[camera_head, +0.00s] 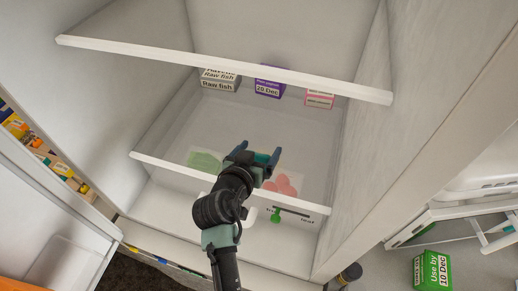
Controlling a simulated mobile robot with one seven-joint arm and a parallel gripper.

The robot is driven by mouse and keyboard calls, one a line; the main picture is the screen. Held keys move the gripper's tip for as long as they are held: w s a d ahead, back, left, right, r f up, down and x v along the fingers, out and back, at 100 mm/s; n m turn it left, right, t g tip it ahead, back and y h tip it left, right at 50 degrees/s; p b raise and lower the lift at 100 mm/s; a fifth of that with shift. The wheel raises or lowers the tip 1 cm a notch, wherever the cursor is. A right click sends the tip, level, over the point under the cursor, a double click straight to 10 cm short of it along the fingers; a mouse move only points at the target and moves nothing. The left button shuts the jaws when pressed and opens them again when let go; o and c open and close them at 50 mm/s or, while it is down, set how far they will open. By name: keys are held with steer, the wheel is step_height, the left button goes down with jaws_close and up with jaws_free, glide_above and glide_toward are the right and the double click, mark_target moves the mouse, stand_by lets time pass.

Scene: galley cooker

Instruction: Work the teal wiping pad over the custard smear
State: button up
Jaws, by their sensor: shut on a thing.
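My gripper (256,156) reaches into the open white cabinet, over its lower shelf. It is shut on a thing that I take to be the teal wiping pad. The pad cannot be told apart from the dark teal fingers at this size. I cannot tell whether it touches the shelf. No custard smear can be made out; my gripper and arm hide part of the shelf.
A green patch (204,160) and a red patch (284,185) lie either side of my arm. Raw fish boxes (218,82), a purple box (269,88) and a pink-white box (319,98) stand at the back. An upper shelf edge (225,69) crosses above.

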steer(key=shift+s+f+b, duration=0.1)
steer(key=shift+f+b, duration=0.3)
steer(key=shift+f, duration=0.1)
stand_by(0.9)
steer(key=shift+w+d+r, duration=0.1)
steer(key=shift+w+d, duration=0.1)
steer(key=shift+w, duration=0.35)
steer(key=shift+s+a+r, duration=0.1)
steer(key=shift+s+a, duration=0.1)
steer(key=shift+s, duration=0.4)
steer(key=shift+s+a, duration=0.15)
steer(key=shift+s, duration=0.4)
steer(key=shift+w+d+b, duration=0.2)
steer(key=shift+w, duration=0.4)
steer(key=shift+w+d+b, duration=0.15)
steer(key=shift+w+b, duration=0.05)
steer(key=shift+w, duration=0.4)
steer(key=shift+s+a, duration=0.2)
steer(key=shift+s, duration=0.4)
steer(key=shift+s+a, duration=0.2)
steer(key=shift+s, duration=0.35)
steer(key=shift+w+d+b, duration=0.2)
steer(key=shift+w, duration=0.4)
steer(key=shift+w+d+b, duration=0.15)
steer(key=shift+w+d, duration=0.05)
steer(key=shift+w, duration=0.35)
steer(key=shift+s+a, duration=0.2)
steer(key=shift+s, duration=0.4)
steer(key=shift+d, duration=0.1)
